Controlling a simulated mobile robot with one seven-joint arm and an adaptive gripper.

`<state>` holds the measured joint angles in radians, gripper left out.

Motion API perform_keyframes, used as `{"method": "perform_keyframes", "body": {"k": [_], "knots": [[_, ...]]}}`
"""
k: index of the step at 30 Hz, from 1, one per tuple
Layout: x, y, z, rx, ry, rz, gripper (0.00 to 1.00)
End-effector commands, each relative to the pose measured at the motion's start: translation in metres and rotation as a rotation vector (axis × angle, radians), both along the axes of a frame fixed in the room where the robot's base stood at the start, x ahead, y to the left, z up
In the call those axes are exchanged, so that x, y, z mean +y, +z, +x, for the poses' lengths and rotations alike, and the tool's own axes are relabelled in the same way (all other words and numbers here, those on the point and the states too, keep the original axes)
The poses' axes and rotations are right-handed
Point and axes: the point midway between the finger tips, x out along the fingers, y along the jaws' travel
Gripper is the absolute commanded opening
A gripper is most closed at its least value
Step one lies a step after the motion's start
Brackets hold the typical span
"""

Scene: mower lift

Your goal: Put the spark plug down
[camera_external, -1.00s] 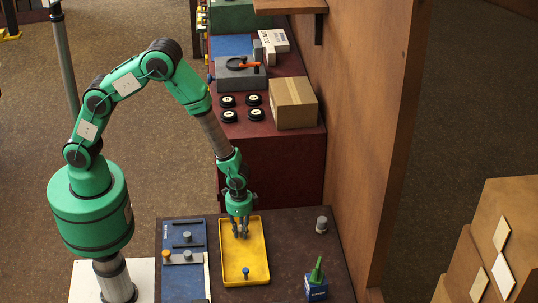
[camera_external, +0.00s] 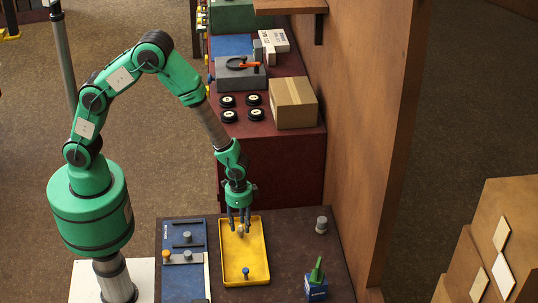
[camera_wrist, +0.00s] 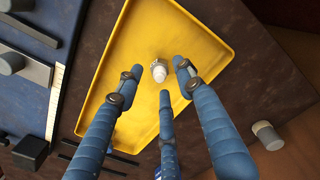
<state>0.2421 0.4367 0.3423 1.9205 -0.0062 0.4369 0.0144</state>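The spark plug (camera_external: 240,231), a small pale piece, stands in the yellow tray (camera_external: 258,240). In the wrist view the spark plug (camera_wrist: 159,72) shows a white tip and a metal collar, with tray floor (camera_wrist: 185,45) around it. My gripper (camera_external: 239,227) is above the tray. In the wrist view its three blue fingers (camera_wrist: 157,82) are spread apart, with nothing between them in contact. The plug lies just beyond the fingertips and looks free of them. Whether it is exactly upright is hard to tell.
A blue-topped piece (camera_external: 246,272) stands in the tray's near end. A blue board with grey knobs (camera_external: 183,285) lies to the left. A green-nozzled blue container (camera_external: 316,284) and a grey cylinder (camera_external: 321,225) stand to the right. A wooden wall (camera_external: 352,130) rises beyond.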

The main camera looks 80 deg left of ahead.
Motion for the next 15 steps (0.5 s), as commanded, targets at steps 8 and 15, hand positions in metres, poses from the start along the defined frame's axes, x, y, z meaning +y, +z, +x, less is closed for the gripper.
{"method": "perform_keyframes", "body": {"k": [8, 15], "knots": [[0.0, 0.046, 0.0, -0.002, 0.0, 0.0, 0.38], [0.0, 0.072, 0.0, 0.0, 0.0, 0.0, 0.38]]}}
